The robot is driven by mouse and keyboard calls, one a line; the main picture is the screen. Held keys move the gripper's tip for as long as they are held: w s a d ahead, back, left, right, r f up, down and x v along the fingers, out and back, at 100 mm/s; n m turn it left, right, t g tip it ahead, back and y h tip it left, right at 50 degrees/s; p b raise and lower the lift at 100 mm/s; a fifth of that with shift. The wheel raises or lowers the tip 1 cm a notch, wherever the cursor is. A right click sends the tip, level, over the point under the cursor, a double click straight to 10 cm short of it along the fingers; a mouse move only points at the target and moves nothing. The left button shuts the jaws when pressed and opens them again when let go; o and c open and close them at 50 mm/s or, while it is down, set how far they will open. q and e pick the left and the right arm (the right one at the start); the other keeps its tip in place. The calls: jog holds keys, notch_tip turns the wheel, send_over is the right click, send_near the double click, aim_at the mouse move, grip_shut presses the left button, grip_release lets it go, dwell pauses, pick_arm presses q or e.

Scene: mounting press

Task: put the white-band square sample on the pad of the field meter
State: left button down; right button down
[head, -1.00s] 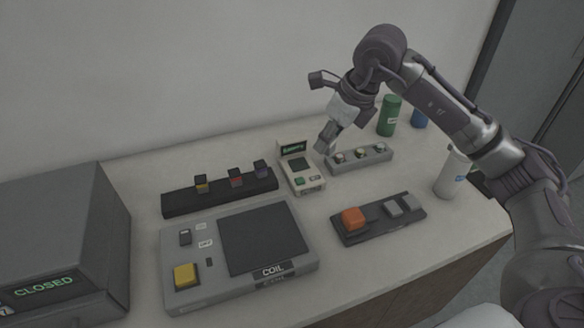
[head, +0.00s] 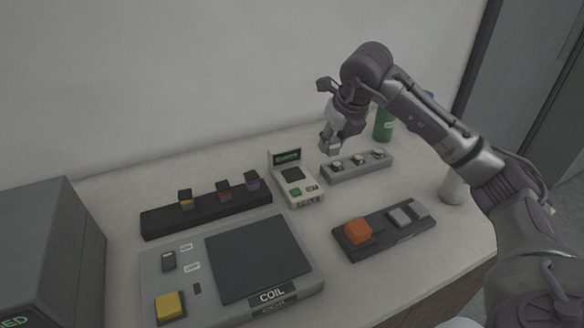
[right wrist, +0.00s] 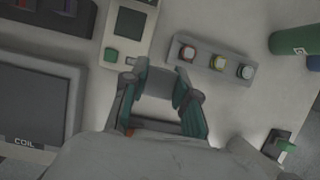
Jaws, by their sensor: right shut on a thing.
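My right gripper (head: 331,143) hangs in the air behind the field meter and the grey round-sample rack. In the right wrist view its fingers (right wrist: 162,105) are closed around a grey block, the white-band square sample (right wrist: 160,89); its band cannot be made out. The field meter (head: 310,193) stands on the table, to the left of the gripper, with a dark square pad (head: 292,175), a green button and a lit display. The pad, bare, also shows in the right wrist view (right wrist: 130,22). My left gripper is not in view.
A black rack (head: 165,222) holds yellow-, red- and purple-banded square samples. A grey rack (head: 345,176) with three round samples stands right of the meter. In front are the coil unit (head: 230,300) and an orange-button panel (head: 385,235). A green bottle (head: 383,125) stands behind the arm.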

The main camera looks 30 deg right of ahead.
jog(key=p, duration=0.2)
send_over(291, 171)
jog(key=s, duration=0.1)
jog(key=f, duration=0.5)
jog(key=shift+s+f, duration=0.2)
jog(key=shift+f, duration=0.05)
notch_tip(291, 171, down, 4)
jog(key=shift+f, duration=0.1)
jog(key=shift+a, duration=0.1)
jog(key=shift+f, duration=0.25)
jog(key=c, duration=0.9)
grip_release()
jog(key=shift+r, duration=0.1)
